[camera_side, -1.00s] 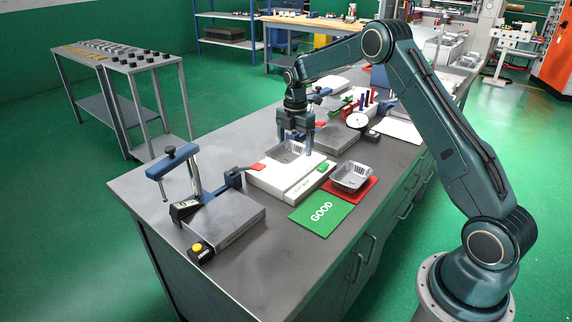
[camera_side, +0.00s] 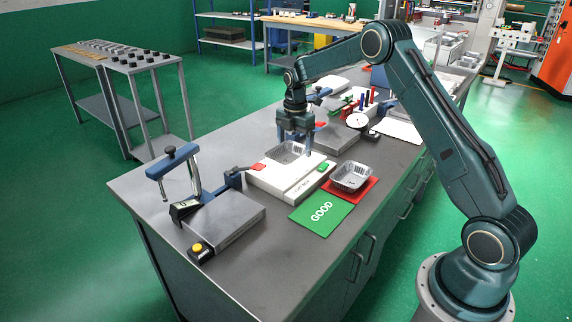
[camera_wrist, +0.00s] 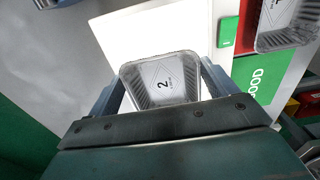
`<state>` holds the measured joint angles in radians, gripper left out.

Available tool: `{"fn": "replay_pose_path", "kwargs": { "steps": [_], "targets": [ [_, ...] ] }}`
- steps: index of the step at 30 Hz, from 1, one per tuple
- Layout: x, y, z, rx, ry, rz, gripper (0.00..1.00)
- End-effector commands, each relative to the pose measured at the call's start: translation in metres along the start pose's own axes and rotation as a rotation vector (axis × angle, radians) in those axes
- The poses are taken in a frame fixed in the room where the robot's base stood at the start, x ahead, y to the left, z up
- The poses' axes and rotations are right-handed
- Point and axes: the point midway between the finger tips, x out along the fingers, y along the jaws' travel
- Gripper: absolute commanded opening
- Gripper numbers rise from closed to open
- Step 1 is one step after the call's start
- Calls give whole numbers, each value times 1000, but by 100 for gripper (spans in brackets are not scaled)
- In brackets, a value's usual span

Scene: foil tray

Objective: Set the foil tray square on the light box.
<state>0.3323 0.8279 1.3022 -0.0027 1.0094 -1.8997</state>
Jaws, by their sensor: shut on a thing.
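My gripper (camera_side: 294,147) is above the light box, its fingers on either side of a foil tray (camera_side: 287,152). It is shut on this tray. In the wrist view the tray (camera_wrist: 162,80) shows a "2" on its floor and sits between the two fingers (camera_wrist: 160,88). The white light box (camera_side: 287,184) lies under it on the bench; its pale top (camera_wrist: 150,30) shows beyond the tray. I cannot tell whether the tray touches the box.
A second foil tray (camera_side: 351,177) sits on a red mat (camera_side: 364,194), right of the box. A green GOOD mat (camera_side: 321,212) lies in front. A clamp stand (camera_side: 172,160) and grey plate (camera_side: 232,222) stand at left. A dial gauge (camera_side: 357,120) stands behind.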

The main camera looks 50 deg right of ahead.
Motion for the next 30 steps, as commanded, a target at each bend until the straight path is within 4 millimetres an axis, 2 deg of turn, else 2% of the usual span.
{"fn": "replay_pose_path", "kwargs": {
  "steps": [18, 19, 21, 30],
  "targets": [
    [5, 0, 0, 0, 0, 0, 64],
    [5, 0, 0, 0, 0, 0, 87],
    [5, 0, 0, 0, 0, 0, 100],
    [4, 0, 0, 0, 0, 0, 100]
  ]
}}
